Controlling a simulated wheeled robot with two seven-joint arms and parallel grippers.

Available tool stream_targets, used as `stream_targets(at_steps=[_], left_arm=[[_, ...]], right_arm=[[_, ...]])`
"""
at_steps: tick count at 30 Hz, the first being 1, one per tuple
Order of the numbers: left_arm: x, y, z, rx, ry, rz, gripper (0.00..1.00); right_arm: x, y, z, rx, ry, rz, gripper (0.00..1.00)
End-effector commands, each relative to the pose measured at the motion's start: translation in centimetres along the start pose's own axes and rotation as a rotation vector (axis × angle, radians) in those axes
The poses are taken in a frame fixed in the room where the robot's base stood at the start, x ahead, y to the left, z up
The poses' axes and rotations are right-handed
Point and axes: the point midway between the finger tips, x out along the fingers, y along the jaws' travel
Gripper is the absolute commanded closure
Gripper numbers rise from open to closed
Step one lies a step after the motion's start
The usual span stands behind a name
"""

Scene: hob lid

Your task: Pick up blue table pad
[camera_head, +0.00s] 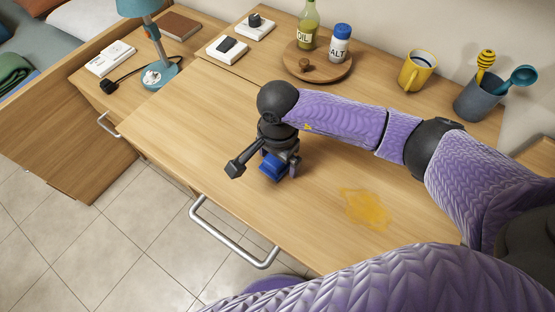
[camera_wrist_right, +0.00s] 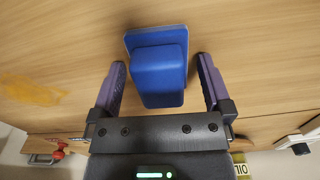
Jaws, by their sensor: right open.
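The blue table pad (camera_head: 272,166) lies on the wooden counter near its front edge, partly hidden by my right gripper in the head view. In the right wrist view the blue pad (camera_wrist_right: 158,68) shows as a flat base with a raised block on top. My right gripper (camera_head: 282,172) is over the pad, pointing down. In the right wrist view the open fingers of the right gripper (camera_wrist_right: 161,82) stand on either side of the pad's near part, with a gap visible at each side. My left gripper is not in view.
A yellow stain (camera_head: 365,208) lies on the counter right of the pad. A round wooden board (camera_head: 330,75) with bottles, a yellow mug (camera_head: 417,70) and a grey utensil cup (camera_head: 478,100) stand at the back. A metal handle (camera_head: 232,236) juts from the front.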

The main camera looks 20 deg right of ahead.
Motion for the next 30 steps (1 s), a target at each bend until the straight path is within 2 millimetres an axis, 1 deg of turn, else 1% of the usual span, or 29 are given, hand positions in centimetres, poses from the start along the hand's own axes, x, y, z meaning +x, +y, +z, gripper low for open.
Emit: stream_targets(at_steps=[3,4,5,6,8,9,11,12,14,15,16,21,23,26,27,30], left_arm=[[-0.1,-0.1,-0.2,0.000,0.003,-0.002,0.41],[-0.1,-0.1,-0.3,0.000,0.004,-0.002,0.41],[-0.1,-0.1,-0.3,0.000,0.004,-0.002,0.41],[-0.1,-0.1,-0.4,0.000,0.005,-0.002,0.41],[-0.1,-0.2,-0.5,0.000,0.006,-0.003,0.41],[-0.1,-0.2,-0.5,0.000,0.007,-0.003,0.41],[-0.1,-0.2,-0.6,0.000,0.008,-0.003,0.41],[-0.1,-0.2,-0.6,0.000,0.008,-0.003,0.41],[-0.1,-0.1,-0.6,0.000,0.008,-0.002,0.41],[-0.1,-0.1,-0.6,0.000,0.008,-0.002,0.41],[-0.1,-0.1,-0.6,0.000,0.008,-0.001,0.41],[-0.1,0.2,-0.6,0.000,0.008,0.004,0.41],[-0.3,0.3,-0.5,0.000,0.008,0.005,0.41],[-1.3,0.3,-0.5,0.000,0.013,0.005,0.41],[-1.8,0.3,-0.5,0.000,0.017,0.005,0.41],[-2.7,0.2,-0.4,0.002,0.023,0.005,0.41]], right_arm=[[-0.2,0.0,0.0,0.000,0.001,-0.002,0.00],[-0.2,0.0,0.0,0.000,0.001,-0.002,0.02],[-0.2,0.0,0.0,0.000,0.001,-0.002,0.08],[-0.2,0.0,0.0,0.000,0.001,-0.002,0.17],[-0.2,0.0,0.0,0.000,0.001,-0.002,0.30],[-0.2,0.0,0.0,0.000,0.001,-0.002,0.38],[-0.2,0.0,0.0,0.001,0.001,-0.002,0.51],[-0.2,0.0,0.0,0.001,0.000,-0.002,0.59],[-0.2,0.0,0.0,0.001,0.000,-0.002,0.72],[-0.2,0.0,0.0,0.001,0.000,-0.002,0.80],[-0.2,0.0,0.0,0.001,0.000,-0.002,0.85],[-0.3,0.0,0.0,0.001,0.000,-0.002,0.85],[-0.7,-0.1,0.0,0.000,0.001,-0.003,0.85],[-2.9,-0.1,-0.1,0.000,0.003,-0.007,0.85],[-4.1,-0.1,-0.1,-0.001,0.004,-0.007,0.85],[-6.9,-0.1,-0.1,0.000,0.004,-0.007,0.85]])
